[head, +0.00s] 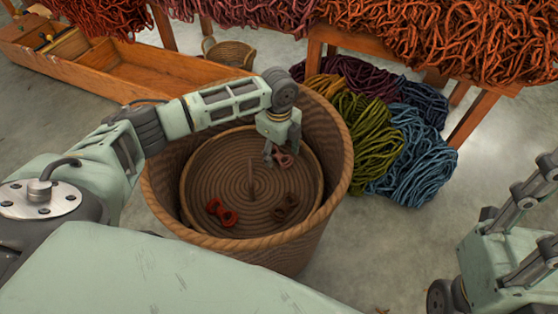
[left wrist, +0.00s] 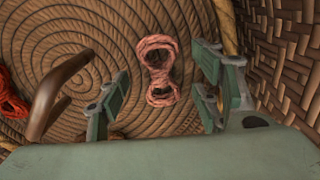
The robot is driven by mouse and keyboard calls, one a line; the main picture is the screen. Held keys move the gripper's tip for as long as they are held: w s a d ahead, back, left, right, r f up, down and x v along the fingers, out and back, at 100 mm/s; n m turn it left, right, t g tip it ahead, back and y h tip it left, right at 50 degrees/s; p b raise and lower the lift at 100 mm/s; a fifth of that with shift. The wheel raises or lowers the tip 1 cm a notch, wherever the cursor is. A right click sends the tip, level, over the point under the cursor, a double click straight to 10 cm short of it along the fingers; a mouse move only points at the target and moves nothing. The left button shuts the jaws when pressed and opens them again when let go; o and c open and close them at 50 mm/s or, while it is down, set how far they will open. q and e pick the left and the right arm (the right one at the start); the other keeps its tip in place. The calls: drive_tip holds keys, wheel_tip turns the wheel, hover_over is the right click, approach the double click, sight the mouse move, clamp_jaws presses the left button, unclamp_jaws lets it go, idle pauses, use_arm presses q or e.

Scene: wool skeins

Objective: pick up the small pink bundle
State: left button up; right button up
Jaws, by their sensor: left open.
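The small pink bundle (left wrist: 158,70) lies on the coiled floor of the woven basket, close to its wall. It is tied at the waist, like a figure eight. In the head view the pink bundle (head: 283,158) is partly hidden by my left gripper (head: 275,152), which reaches down into the basket (head: 340,130). In the left wrist view the open fingers of my left gripper (left wrist: 160,97) stand on either side of the bundle, apart from it. My right gripper (head: 510,270) shows at the lower right edge, outside the basket; its fingers are not clear.
A red bundle (head: 222,212) and a dark brown bundle (head: 286,206) lie on the basket floor. An upright brown handle (left wrist: 55,95) rises from its middle. Coloured wool skeins (head: 375,140) are heaped beside the basket. A wooden box (head: 125,75) stands at the back left.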

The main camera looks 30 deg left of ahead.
use_arm(q)
drive_tip(key=shift+f, duration=0.5)
drive_tip(key=shift+c, duration=0.4)
drive_tip(key=c, duration=0.8)
